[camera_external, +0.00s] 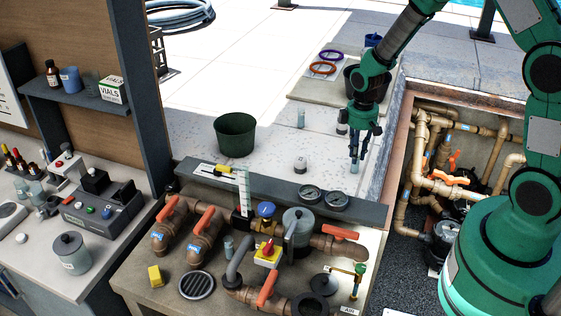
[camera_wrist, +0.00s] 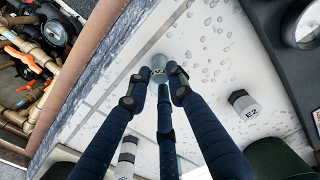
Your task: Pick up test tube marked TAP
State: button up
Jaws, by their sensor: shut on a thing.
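My gripper (camera_external: 358,150) points down over the pale deck beside the pit edge. Its dark fingers are closed around a small clear bluish tube (camera_external: 354,167). In the wrist view my gripper (camera_wrist: 158,80) has its fingertips around the tube's (camera_wrist: 159,62) rounded end. No marking can be read on this tube, so I cannot tell whether it is the one marked TAP. I cannot tell whether it touches the deck.
A grey-capped vial marked E2 (camera_wrist: 243,104) stands near my fingers; it also shows in the external view (camera_external: 300,165). Another capped vial (camera_wrist: 126,156) is partly hidden by a finger. A dark green bucket (camera_external: 235,134) stands left. Gauges (camera_external: 311,194) and pipes are in front; the pit is right.

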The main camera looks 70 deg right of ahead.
aim_at(355, 171)
jog(key=shift+r, duration=0.15)
jog(key=shift+r, duration=0.85)
jog(key=s+a+r+b, duration=0.2)
jog(key=s+a, duration=0.6)
jog(key=s, duration=0.5)
jog(key=shift+s+r, duration=0.4)
jog(key=shift+r, duration=0.15)
